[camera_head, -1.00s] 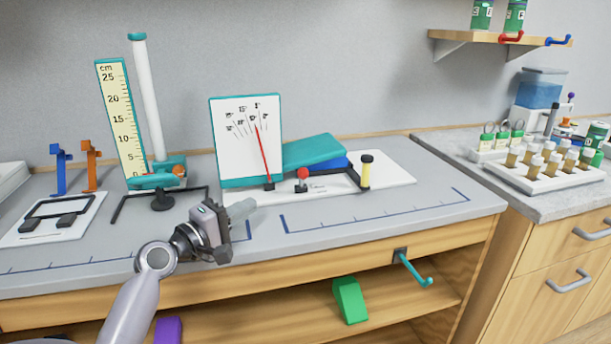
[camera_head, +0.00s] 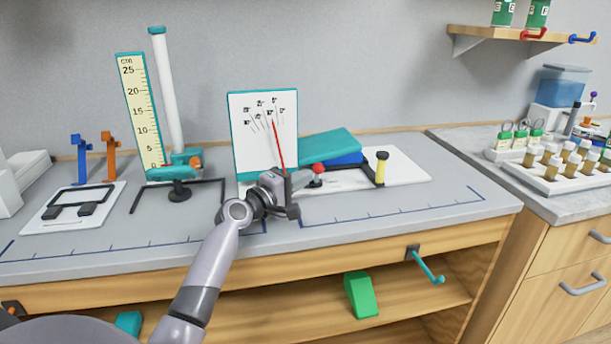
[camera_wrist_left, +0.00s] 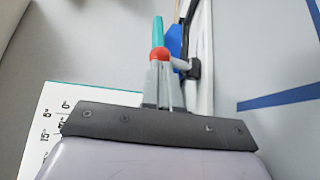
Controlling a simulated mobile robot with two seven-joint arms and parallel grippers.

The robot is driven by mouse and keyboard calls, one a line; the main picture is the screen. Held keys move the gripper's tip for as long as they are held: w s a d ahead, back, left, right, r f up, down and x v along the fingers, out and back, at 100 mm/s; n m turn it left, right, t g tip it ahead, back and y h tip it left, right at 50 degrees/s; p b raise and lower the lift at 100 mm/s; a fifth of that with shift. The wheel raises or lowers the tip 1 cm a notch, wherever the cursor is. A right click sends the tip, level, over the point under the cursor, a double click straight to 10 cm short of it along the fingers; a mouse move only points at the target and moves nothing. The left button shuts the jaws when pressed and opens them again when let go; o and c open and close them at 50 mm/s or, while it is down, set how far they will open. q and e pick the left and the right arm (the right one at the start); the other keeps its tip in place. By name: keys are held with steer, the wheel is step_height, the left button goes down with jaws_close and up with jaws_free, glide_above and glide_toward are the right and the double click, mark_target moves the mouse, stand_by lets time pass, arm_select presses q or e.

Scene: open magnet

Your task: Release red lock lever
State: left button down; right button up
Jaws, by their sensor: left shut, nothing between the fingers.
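The red ball knob of the lock lever (camera_head: 319,168) stands on the white base of the inclined-plane apparatus, just right of the angle scale board (camera_head: 262,130). My left gripper (camera_head: 303,178) is shut and empty, and its tips point at the knob from the left. In the left wrist view the red knob (camera_wrist_left: 159,54) shows right at the tips of the shut fingers (camera_wrist_left: 160,72). I cannot tell whether they touch it. The lever's lower part is hidden behind the gripper. My right gripper is not in view.
A teal ramp (camera_head: 325,143) with a blue block (camera_head: 348,159) lies behind the knob. A yellow post with a black cap (camera_head: 381,168) stands to the right. A ruler stand (camera_head: 140,110) is at the left. The bench front (camera_head: 400,212) is clear.

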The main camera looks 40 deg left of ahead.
arm_select(q)
steer(key=shift+w, duration=0.7)
steer(key=a+r+n+p, duration=0.1)
steer(key=p, duration=0.2)
steer(key=shift+w+r+g, duration=0.15)
steer(key=shift+w+g, duration=0.25)
steer(key=shift+w+a+r, duration=0.1)
steer(key=shift+w+a, duration=0.3)
steer(key=shift+w, duration=0.05)
steer(key=shift+r, duration=0.1)
